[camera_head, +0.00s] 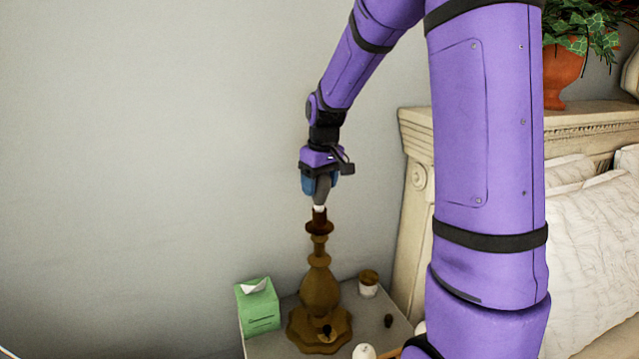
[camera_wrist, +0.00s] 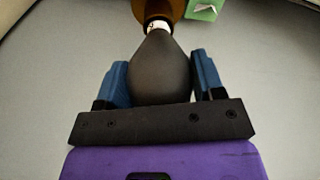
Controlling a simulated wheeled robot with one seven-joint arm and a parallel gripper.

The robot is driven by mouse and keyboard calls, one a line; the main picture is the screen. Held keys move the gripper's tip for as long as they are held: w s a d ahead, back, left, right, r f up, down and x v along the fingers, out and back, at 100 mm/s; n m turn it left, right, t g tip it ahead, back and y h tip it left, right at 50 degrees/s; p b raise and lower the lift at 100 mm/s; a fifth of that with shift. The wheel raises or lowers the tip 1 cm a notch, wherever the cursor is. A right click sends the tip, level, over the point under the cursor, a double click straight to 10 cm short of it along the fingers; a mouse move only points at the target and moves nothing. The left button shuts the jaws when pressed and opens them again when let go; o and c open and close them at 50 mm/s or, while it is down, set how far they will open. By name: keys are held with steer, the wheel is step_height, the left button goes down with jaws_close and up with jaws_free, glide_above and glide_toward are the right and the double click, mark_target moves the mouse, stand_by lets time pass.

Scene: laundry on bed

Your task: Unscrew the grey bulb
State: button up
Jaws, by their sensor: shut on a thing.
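The grey bulb (camera_wrist: 160,68) sits between the blue fingers of my gripper (camera_wrist: 162,80) in the wrist view, its narrow pale base pointing toward the lamp socket. In the head view my gripper (camera_head: 320,185) is above the brown lamp (camera_head: 320,288), pointing down and shut on the grey bulb (camera_head: 321,192). The bulb's white base (camera_head: 319,209) shows at the top of the lamp's socket (camera_head: 319,222). I cannot tell whether its thread is still engaged. The lamp stands upright on the nightstand (camera_head: 284,345).
A green tissue box (camera_head: 258,308) stands left of the lamp. A small lidded jar (camera_head: 368,283), a dark small object (camera_head: 388,321) and a white round item (camera_head: 364,351) are to its right. The bed headboard (camera_head: 420,175) and a potted plant (camera_head: 562,72) are further right. The wall is behind.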

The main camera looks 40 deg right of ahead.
steer(key=shift+n, duration=0.8)
steer(key=shift+n, duration=1.7)
